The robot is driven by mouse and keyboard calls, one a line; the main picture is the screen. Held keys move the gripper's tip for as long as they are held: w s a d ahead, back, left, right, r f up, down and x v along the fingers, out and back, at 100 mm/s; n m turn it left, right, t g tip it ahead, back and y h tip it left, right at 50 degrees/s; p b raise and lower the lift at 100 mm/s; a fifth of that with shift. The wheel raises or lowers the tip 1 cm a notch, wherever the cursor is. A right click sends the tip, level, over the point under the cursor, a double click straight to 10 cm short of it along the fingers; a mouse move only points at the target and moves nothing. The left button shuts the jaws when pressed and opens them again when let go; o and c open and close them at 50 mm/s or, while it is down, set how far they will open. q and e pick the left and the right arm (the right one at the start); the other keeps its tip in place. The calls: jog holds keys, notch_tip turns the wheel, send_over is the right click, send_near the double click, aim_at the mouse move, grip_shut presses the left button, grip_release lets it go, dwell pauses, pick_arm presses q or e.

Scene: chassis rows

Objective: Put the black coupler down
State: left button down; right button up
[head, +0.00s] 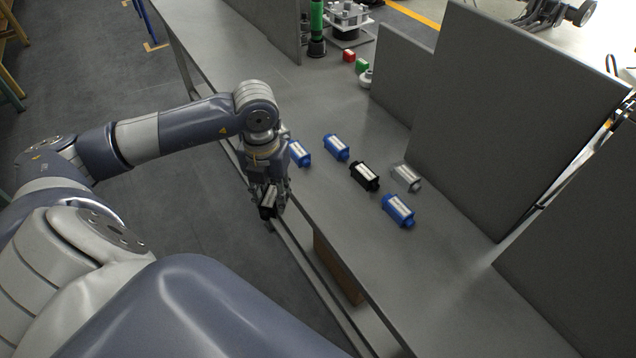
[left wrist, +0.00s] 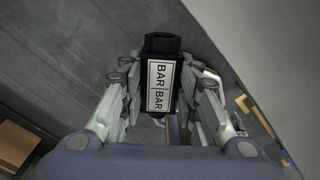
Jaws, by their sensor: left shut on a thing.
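My left gripper (head: 270,198) is shut on a black coupler (head: 268,210) near the long near edge of the grey table. The held coupler (left wrist: 161,85) fills the space between the fingers (left wrist: 161,100) in the left wrist view, with a white label reading "BAR BAR". A second black coupler (head: 364,177) lies on the table to the right of the gripper, among blue couplers. The gripper partly hides the held coupler in the head view. My right gripper is not in view.
Blue couplers (head: 336,148) (head: 299,153) (head: 398,210) and a clear-grey one (head: 406,177) lie on the grey table (head: 440,270). Tall grey panels (head: 500,110) stand along its far side. The table's front right part is bare. A brown box (head: 337,268) is below the edge.

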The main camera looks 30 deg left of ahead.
pick_arm(q)
jog(key=a+n+b, duration=0.1)
jog(key=a+n, duration=0.1)
jog(key=n, duration=0.4)
jog(key=n+p, duration=0.3)
jog(key=n, duration=0.1)
send_over(319, 182)
jog(key=shift+f, duration=0.6)
jog(key=shift+f+m+p, duration=0.3)
jog(key=shift+f+p, duration=0.45)
jog(key=shift+f, duration=1)
jog(key=shift+f, duration=0.1)
jog(key=shift+f, duration=0.15)
jog(key=c, duration=1.2)
grip_release()
